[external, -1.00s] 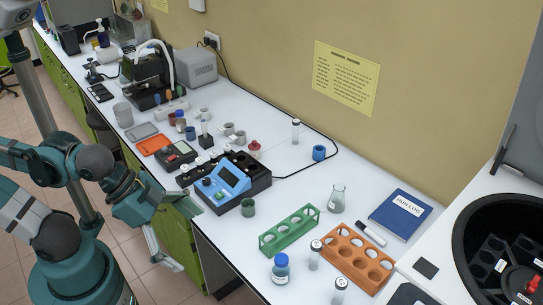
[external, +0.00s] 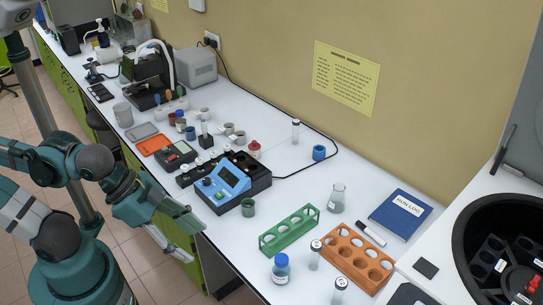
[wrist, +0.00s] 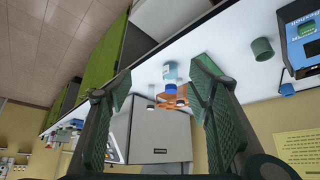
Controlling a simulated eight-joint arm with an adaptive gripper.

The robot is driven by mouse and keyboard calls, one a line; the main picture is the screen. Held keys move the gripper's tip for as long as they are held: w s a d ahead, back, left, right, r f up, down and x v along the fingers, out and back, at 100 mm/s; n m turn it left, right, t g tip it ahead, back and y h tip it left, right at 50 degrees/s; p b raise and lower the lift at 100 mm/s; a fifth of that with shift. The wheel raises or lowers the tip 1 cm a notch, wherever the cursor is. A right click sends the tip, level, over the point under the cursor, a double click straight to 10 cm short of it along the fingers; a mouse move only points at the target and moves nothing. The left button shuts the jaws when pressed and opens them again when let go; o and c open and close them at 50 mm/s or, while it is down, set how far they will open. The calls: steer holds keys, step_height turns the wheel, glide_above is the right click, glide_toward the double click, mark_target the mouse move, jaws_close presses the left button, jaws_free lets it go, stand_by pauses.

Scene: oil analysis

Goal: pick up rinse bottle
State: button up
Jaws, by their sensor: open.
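A clear bottle with a blue cap (external: 281,270), which looks like the rinse bottle, stands upright near the front edge of the white bench. My gripper (external: 196,240) is open and empty, beyond the bench's front edge and well to the left of the bottle. In the wrist view the bottle (wrist: 170,72) shows farther off, between the two open green fingers of my gripper (wrist: 163,78), with a clear gap before it.
A green rack (external: 289,229) and an orange rack (external: 357,258) stand close to the bottle. Capped vials (external: 314,256) stand to its right. A blue instrument (external: 224,186) and a green cup (external: 248,207) are nearer my gripper. A flask (external: 337,198) stands behind.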

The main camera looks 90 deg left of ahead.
steer(key=shift+w, duration=0.1)
steer(key=n+g+p, duration=0.4)
steer(key=n+p, duration=0.3)
steer(key=n, duration=0.5)
glide_toward(281, 258)
steer(key=s+d, duration=0.2)
steer(key=s, duration=0.4)
steer(key=w+f+n+g+p, duration=0.1)
steer(key=w+f+n, duration=0.1)
steer(key=w+a+f+n+g+p, duration=0.1)
steer(key=w+f+n+p, duration=0.1)
steer(key=w, duration=0.1)
steer(key=w+f+n+p, duration=0.1)
steer(key=w+f+n, duration=0.2)
steer(key=shift+a+f+g+p, duration=0.1)
steer(key=shift+a+g+p, duration=0.2)
steer(key=shift+a+g, duration=0.1)
steer(key=shift+w+a+f+n+p, duration=0.1)
steer(key=shift+w+f+n+p, duration=0.05)
steer(key=shift+f+n, duration=0.25)
steer(key=shift+w+a+f+n+p, duration=0.1)
steer(key=shift+w+f+n+p, duration=0.15)
steer(key=shift+f, duration=0.25)
steer(key=shift+d+f, duration=0.1)
steer(key=shift+f, duration=1.2)
steer(key=shift+f, duration=0.15)
